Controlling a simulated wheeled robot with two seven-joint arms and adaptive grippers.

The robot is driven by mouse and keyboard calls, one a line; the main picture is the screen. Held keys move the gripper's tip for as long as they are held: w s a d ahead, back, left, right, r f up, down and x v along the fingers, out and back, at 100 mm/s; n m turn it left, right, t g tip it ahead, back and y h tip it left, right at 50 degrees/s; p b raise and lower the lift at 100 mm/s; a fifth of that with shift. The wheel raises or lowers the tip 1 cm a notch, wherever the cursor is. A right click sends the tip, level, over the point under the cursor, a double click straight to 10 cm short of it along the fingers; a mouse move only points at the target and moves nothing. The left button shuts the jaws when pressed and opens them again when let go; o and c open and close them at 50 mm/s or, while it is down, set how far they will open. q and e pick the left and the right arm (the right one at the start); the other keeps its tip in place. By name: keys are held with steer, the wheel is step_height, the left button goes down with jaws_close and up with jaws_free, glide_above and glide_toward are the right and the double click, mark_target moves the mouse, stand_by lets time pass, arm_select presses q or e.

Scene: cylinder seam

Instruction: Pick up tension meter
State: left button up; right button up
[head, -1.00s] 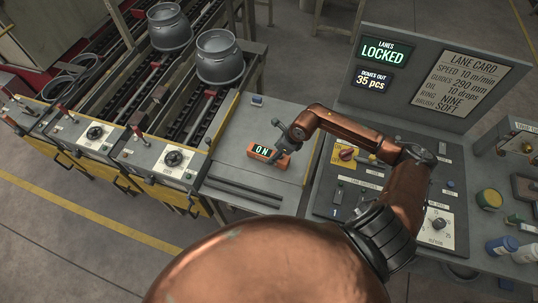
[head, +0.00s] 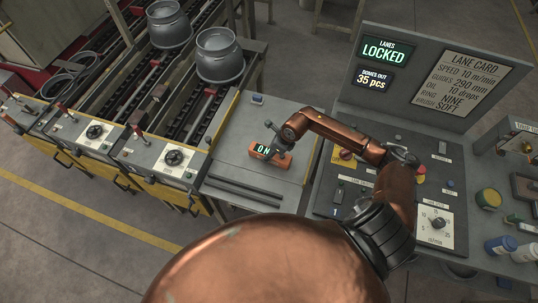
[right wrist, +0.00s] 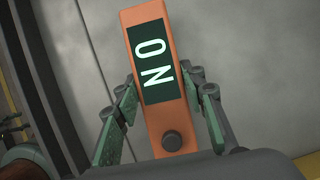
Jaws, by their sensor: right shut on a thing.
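The tension meter appears to be the orange, box-shaped device (head: 283,163) with a lit display reading ON. Whether the meter's underside touches the bench is unclear. My left gripper is not in view.
Two dark bars (head: 243,190) lie on the bench in front of the meter. A control panel (head: 345,190) with knobs and buttons sits under my right arm. Conveyor lanes with grey pots (head: 219,57) are to the left. An upright sign board (head: 430,75) stands behind the panel.

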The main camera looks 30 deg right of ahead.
steer(key=shift+w, duration=0.1)
steer(key=c, duration=0.3)
steer(key=shift+w, duration=0.1)
steer(key=shift+c, duration=1.3)
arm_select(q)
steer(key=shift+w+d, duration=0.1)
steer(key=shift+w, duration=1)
arm_select(e)
steer(key=shift+r, duration=0.1)
